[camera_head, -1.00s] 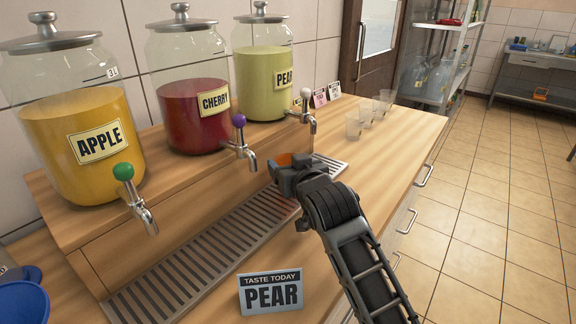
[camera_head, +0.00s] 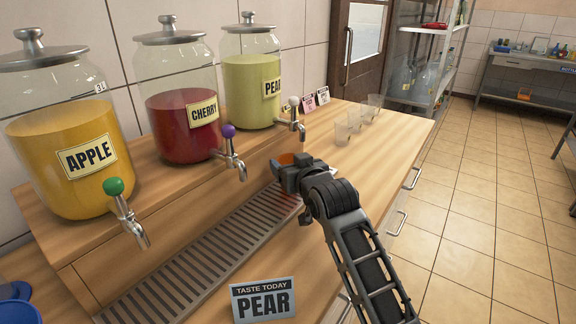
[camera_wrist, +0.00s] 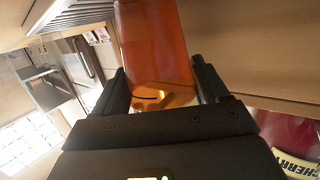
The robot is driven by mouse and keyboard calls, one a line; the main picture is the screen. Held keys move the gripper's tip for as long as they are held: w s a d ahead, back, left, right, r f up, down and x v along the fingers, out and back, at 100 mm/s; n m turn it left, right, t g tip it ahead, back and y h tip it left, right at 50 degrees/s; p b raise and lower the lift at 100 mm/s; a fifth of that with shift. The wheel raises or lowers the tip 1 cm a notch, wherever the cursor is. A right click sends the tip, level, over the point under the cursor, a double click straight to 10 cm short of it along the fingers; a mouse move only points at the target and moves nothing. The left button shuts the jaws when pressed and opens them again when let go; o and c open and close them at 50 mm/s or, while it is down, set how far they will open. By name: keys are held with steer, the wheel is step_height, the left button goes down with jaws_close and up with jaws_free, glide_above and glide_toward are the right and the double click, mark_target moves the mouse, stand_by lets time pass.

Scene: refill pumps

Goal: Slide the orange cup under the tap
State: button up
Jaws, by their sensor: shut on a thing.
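The orange cup (camera_head: 287,158) is mostly hidden behind my gripper (camera_head: 281,167) in the head view. In the wrist view the translucent orange cup (camera_wrist: 155,45) stands between the two black fingers (camera_wrist: 160,86), which are shut on it. The cup is at the far part of the drip tray (camera_head: 215,245), between the cherry tap (camera_head: 234,160) with its purple knob and the pear tap (camera_head: 297,122) with its white knob. It is nearer the pear tap, just short of it. Whether its base touches the tray is hidden.
The apple tap (camera_head: 125,212) with a green knob is at the near left. A "TASTE TODAY PEAR" sign (camera_head: 263,300) stands on the counter in front of the tray. Clear cups (camera_head: 346,132) stand beyond the pear tap. Small cards (camera_head: 308,101) stand by the wall.

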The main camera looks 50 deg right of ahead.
steer(key=shift+w+d, duration=0.15)
steer(key=shift+d, duration=2.35)
steer(key=o, duration=1)
steer(key=v, duration=0.7)
steer(key=shift+s+a+r, duration=0.1)
steer(key=shift+s+a, duration=0.1)
steer(key=shift+s, duration=0.15)
